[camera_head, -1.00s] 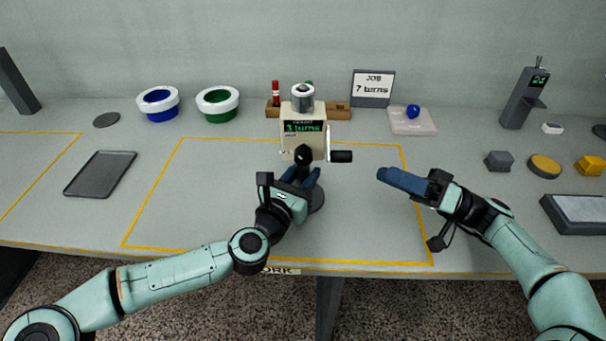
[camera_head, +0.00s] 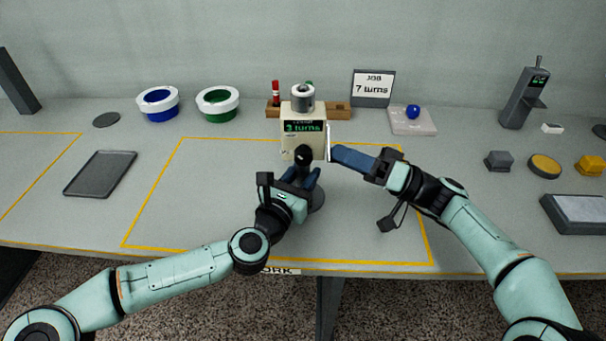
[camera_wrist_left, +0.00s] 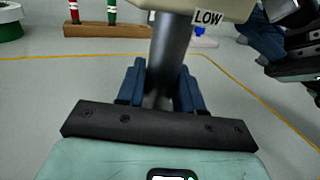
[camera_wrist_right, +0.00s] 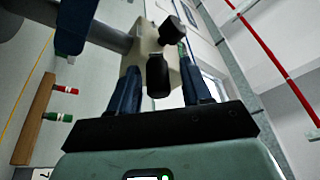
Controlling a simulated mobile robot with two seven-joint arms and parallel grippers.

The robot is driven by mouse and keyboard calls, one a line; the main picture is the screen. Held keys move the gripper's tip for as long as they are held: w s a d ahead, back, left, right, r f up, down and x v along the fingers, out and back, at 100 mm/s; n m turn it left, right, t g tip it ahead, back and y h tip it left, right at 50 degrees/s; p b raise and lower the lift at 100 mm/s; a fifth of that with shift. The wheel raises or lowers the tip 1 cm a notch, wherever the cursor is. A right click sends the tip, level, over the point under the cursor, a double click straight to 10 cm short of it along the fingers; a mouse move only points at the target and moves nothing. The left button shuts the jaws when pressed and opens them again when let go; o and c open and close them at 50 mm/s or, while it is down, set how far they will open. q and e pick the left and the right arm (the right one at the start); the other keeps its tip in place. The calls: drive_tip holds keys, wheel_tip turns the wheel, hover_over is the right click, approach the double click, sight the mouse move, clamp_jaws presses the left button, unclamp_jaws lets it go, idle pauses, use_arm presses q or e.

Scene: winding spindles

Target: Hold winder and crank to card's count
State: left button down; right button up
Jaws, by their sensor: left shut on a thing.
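The cream winder (camera_head: 289,143) stands upright in the middle of the marked work area; its green display (camera_head: 303,127) reads "3 turns". The job card (camera_head: 373,87) behind it reads "7 turns". My left gripper (camera_head: 306,174) is shut around the winder's grey post (camera_wrist_left: 172,55), below the body. My right gripper (camera_head: 336,156) is at the winder's right side. In the right wrist view its blue fingers stand apart, with the black crank handle (camera_wrist_right: 158,75) between them and gaps visible.
A wooden rack (camera_head: 338,108) with red and green spindles stands behind the winder. Blue (camera_head: 158,104) and green (camera_head: 217,104) lined bowls are back left. A dark tray (camera_head: 100,174) lies left. A pale pad (camera_head: 412,127) with a blue ball is back right. The front work area is clear.

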use_arm(q)
drive_tip(key=shift+f, duration=0.4)
use_arm(e)
clamp_jaws()
drive_tip(key=shift+s+m, duration=0.1)
drive_tip(key=shift+m, duration=0.2)
drive_tip(key=m, duration=0.1)
drive_tip(key=r+m+h, duration=0.1)
drive_tip(key=m, duration=0.1)
drive_tip(key=shift+s+t, duration=0.3)
drive_tip(key=shift+t, duration=0.1)
drive_tip(key=m, duration=0.1)
drive_tip(key=r+m+h, duration=0.1)
drive_tip(key=shift+s+r+m, duration=0.1)
drive_tip(key=shift+s+m, duration=0.05)
drive_tip(key=shift+m, duration=0.25)
drive_tip(key=r+m+h, duration=0.1)
drive_tip(key=m, duration=0.2)
drive_tip(key=shift+r, duration=0.2)
drive_tip(key=shift+r+m+h, duration=0.35)
drive_tip(key=shift+m+h, duration=0.05)
drive_tip(key=shift+m, duration=0.35)
drive_tip(key=shift+r+m+h, duration=0.35)
drive_tip(key=shift+m+h, duration=0.05)
drive_tip(key=shift+m, duration=0.35)
drive_tip(key=shift+o, duration=0.8)
unclamp_jaws()
